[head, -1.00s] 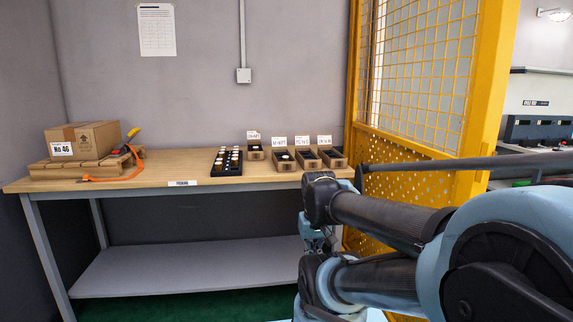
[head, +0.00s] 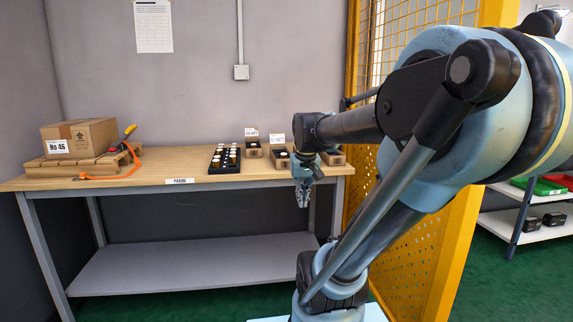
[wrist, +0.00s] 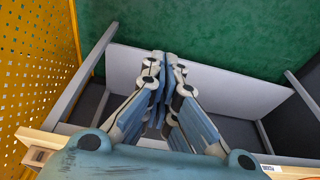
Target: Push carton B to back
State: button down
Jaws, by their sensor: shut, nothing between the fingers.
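A brown cardboard carton (head: 92,134) with a white label reading "No 46" sits on a low wooden slatted base at the left end of the workbench (head: 190,174). I cannot make out a letter B on it. It is the only large carton in view. My gripper (head: 303,201) hangs in front of the bench's front edge, towards its right end, far to the right of the carton and touching nothing that I can see. In the wrist view my gripper (wrist: 166,58) has its fingers together, pointing down over the lower shelf and green floor. The carton is not in the wrist view.
A black tray (head: 224,159) and several small labelled bins stand at the bench's right. A yellow mesh fence (head: 362,130) borders the right. The bench between base and tray is clear.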

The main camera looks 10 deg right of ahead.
aim_at(280, 152)
jog(key=w+r, duration=0.6)
jog(key=w, duration=0.7)
jog(key=w+r, duration=0.6)
jog(key=w, duration=0.6)
jog(key=shift+t, duration=0.4)
jog(key=x, duration=0.3)
jog(key=w+x, duration=0.1)
jog(key=x, duration=0.3)
jog(key=w+x, duration=0.1)
jog(key=x, duration=0.2)
jog(key=shift+w+d, duration=0.1)
jog(key=shift+w, duration=0.95)
jog(key=w, duration=2.1)
